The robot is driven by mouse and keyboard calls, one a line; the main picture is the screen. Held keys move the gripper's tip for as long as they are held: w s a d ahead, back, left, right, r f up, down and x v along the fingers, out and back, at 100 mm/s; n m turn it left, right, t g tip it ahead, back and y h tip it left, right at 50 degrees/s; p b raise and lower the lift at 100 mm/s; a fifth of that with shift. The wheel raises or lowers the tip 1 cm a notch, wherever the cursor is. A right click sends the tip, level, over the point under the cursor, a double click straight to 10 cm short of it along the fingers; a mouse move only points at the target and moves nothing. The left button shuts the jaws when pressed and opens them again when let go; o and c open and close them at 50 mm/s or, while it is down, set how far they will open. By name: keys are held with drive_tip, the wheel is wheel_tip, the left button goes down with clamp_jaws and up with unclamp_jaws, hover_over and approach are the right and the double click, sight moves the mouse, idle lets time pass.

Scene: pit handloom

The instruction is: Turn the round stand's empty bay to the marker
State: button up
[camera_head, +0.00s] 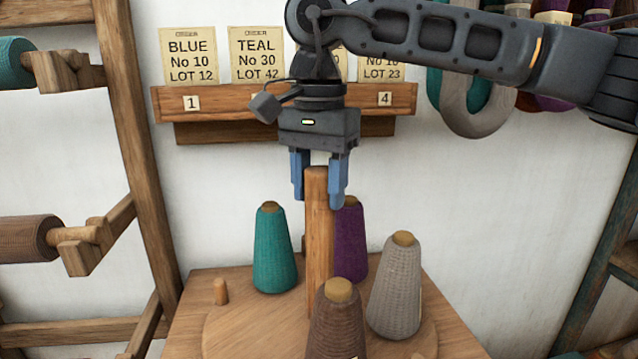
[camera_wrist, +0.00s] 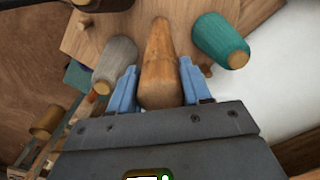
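The round stand (camera_head: 235,328) is a wooden disc on a wooden table, with an upright post (camera_head: 318,250) at its middle. Teal (camera_head: 273,250), purple (camera_head: 352,240), grey (camera_head: 396,290) and brown (camera_head: 336,325) cones stand around the post. The disc's front left is bare, between the teal and brown cones. A short wooden peg (camera_head: 220,292) stands at the left, by the disc's edge; no other marker is plain. My gripper (camera_head: 319,190) points down with its blue fingers on either side of the post's top. The wrist view also shows the post (camera_wrist: 160,70) between them; whether they press on it is unclear.
A wall rail (camera_head: 240,103) with lot cards is behind my gripper. A wooden frame with spools (camera_head: 28,240) stands at the left. Yarn hanks (camera_head: 470,100) hang at the upper right. The cones stand close around the post.

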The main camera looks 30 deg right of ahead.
clamp_jaws()
